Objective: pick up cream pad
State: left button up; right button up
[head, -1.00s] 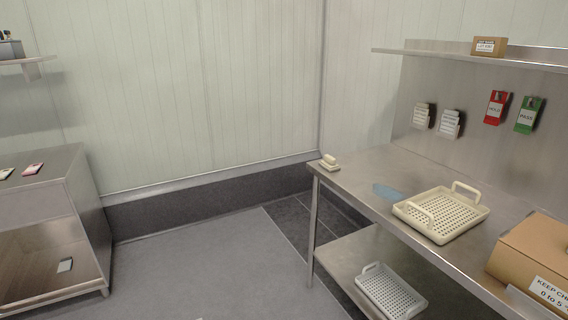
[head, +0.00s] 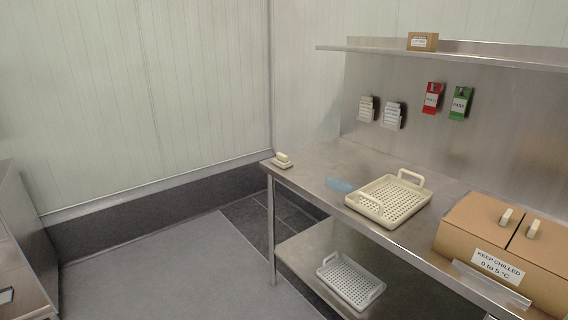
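A small cream pad-like item (head: 282,160) with a raised grip sits on the far left corner of the steel table (head: 318,160). I take it to be the cream pad, though it is small in the head view. It lies close to the table's edges, with bare steel to its right. Neither of my grippers shows in the head view.
A cream perforated basket (head: 390,201), a blue flat item (head: 340,184) and a brown box (head: 484,236) marked "KEEP CHILLED" stand on the table. Another basket (head: 350,281) is on the lower shelf. Open floor (head: 160,270) lies left of the table.

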aim_at(282, 161)
jog(key=i+j+z, duration=0.25)
jog(key=i, duration=0.25)
jog(key=i+j+z, duration=0.25)
jog(key=i, duration=0.25)
jog(key=i+j+z, duration=0.2)
jog(key=i, duration=0.25)
